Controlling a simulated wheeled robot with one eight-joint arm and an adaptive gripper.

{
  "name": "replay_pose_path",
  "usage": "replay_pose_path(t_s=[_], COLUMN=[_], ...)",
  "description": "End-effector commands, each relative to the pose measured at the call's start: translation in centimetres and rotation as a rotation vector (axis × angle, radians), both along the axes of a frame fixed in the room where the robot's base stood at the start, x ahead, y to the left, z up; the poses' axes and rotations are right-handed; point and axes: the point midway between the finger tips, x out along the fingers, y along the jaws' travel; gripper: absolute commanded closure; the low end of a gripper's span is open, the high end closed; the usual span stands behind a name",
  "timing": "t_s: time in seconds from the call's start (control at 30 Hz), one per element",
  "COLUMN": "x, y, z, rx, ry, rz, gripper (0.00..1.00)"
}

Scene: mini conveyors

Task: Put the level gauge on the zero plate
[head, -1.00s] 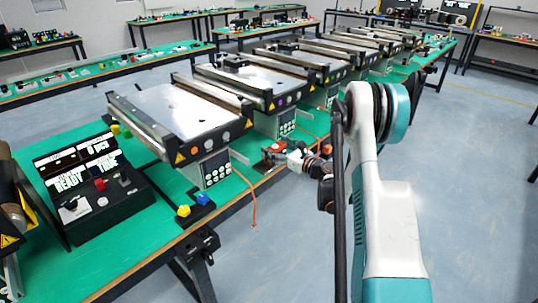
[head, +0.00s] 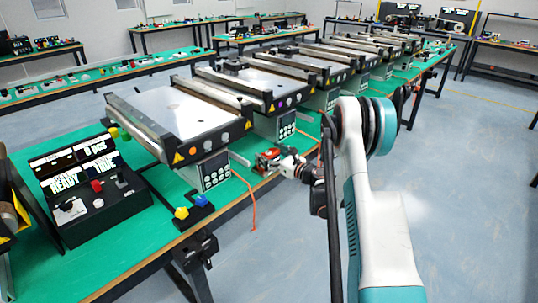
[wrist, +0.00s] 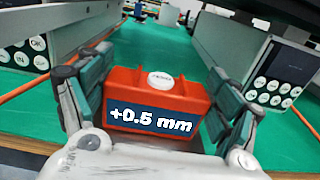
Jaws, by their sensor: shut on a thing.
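The level gauge (wrist: 160,92) is an orange block with a white round button on top and a dark label reading "+0.5 mm". My gripper (wrist: 155,105) is shut on it, with green-padded fingers at its left and right sides. In the head view my gripper (head: 270,160) holds the small orange gauge (head: 266,155) at the front edge of the green table, in the gap between two conveyors. I cannot make out a zero plate in either view.
Conveyors with keypads (head: 215,170) stand in a row on the green table (head: 130,238). A black console (head: 95,200) with lit displays is at the left. A small black base with yellow and blue knobs (head: 182,212) sits near the front edge. An orange cable (head: 253,200) hangs over the edge.

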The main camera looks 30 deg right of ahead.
Motion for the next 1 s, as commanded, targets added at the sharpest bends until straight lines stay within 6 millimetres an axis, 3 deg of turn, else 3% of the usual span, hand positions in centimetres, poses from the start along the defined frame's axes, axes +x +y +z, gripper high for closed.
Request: replay_pose_path(t_s=[0.03, 0.1, 0.6, 0.77, 1.0], x=[0.0, 0.0, -0.2, -2.3, -7.0], y=[0.0, 0.0, -0.1, -0.9, -2.7], z=[0.0, 0.0, 0.3, 0.5, 0.5], rx=[0.000, 0.000, 0.000, 0.000, 0.000], ry=[0.000, 0.000, 0.000, 0.000, 0.000], rz=[0.000, 0.000, -0.001, -0.003, -0.004], gripper=[0.10, 0.00, 0.00, 0.00, 0.00])
